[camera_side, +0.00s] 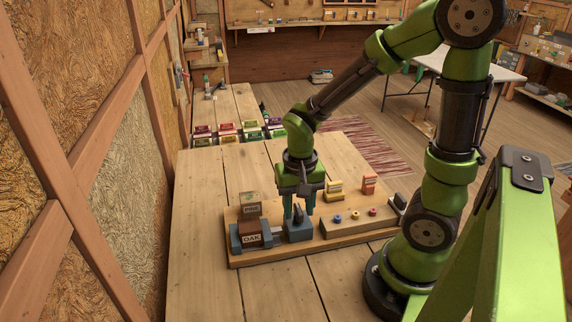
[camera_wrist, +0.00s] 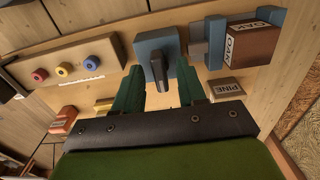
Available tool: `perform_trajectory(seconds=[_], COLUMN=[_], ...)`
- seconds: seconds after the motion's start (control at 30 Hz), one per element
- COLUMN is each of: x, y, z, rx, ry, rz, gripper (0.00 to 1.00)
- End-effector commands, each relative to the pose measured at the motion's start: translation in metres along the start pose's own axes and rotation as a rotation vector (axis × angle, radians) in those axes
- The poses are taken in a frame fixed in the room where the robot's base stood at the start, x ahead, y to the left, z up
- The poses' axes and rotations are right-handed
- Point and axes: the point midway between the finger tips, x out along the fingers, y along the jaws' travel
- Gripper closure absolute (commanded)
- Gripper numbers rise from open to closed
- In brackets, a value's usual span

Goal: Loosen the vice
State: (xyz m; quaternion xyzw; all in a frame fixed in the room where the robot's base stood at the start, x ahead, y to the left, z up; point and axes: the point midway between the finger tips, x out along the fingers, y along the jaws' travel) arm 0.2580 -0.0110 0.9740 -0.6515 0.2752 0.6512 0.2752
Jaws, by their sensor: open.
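The blue-grey vice stands on a wooden board on the table; its left jaw (camera_side: 236,238) and its right body (camera_side: 299,230) show in the side view. A brown block labelled OAK (camera_side: 251,236) sits at its left part. A dark handle (camera_wrist: 157,68) stands on the blue vice body (camera_wrist: 150,44) in the wrist view. My gripper (camera_side: 300,208) points down over this body. In the wrist view its two green fingers (camera_wrist: 160,84) are apart, one on each side of the handle. I cannot tell whether they touch it.
A block labelled PINE (camera_side: 250,208) stands behind the OAK block. A wooden panel with red, blue and yellow buttons (camera_side: 355,218) lies to the right. Yellow (camera_side: 334,190) and orange (camera_side: 369,184) pieces stand behind it.

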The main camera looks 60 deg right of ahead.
Motion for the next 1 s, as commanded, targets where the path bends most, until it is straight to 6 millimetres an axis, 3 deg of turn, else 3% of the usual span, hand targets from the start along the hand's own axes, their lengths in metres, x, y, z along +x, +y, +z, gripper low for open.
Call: perform_trajectory(seconds=[0.1,0.37,0.73,1.0], x=[-0.0002,-0.0004,-0.0007,-0.0009], y=[0.0,0.0,0.0,0.0], z=[0.0,0.0,-0.0001,-0.0001], rx=[0.0,0.0,-0.032,-0.184], ry=[0.0,0.0,0.0,0.0], rz=[0.0,0.0,0.0,0.0], gripper=[0.63,1.0,1.0,1.0])
